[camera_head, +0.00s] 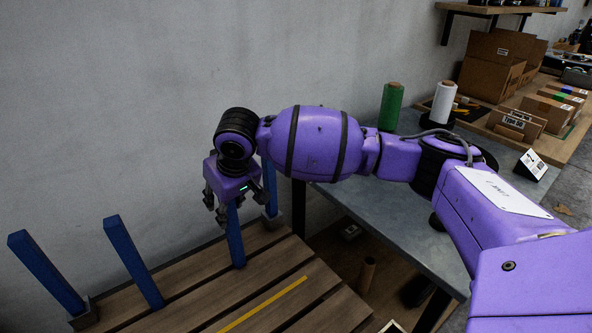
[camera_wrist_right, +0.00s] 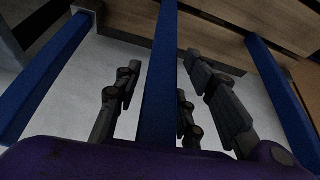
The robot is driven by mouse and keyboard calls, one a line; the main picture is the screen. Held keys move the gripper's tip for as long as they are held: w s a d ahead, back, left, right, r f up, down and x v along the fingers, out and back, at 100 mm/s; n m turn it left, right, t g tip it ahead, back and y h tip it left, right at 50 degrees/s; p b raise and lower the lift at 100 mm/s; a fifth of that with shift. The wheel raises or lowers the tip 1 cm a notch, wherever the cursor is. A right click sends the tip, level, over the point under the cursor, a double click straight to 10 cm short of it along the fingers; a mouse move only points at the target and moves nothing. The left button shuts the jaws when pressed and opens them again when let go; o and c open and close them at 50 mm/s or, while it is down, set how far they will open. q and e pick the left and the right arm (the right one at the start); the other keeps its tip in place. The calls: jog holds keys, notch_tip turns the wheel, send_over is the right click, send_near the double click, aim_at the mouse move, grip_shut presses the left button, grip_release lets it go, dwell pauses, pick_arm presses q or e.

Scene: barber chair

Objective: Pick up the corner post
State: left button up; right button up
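Several blue posts stand along the slatted wooden pallet in the head view: a far left post (camera_head: 47,273), a second post (camera_head: 133,262), a post under my right gripper (camera_head: 234,238) and one behind it (camera_head: 271,190). I cannot tell which is meant as the corner post. My right gripper (camera_head: 226,205) points down over the third post's upper end. In the right wrist view this post (camera_wrist_right: 159,85) runs between the spread fingers (camera_wrist_right: 160,85), with gaps visible beside it. The gripper looks open. My left gripper is not in view.
A grey table (camera_head: 365,205) stands right of the pallet, holding a green roll (camera_head: 391,107) and a white roll (camera_head: 443,103). Cardboard boxes (camera_head: 490,75) sit on a wooden bench at the back right. A grey wall (camera_head: 120,100) lies behind the pallet.

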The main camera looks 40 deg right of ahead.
grip_shut()
jog(key=shift+r, duration=0.1)
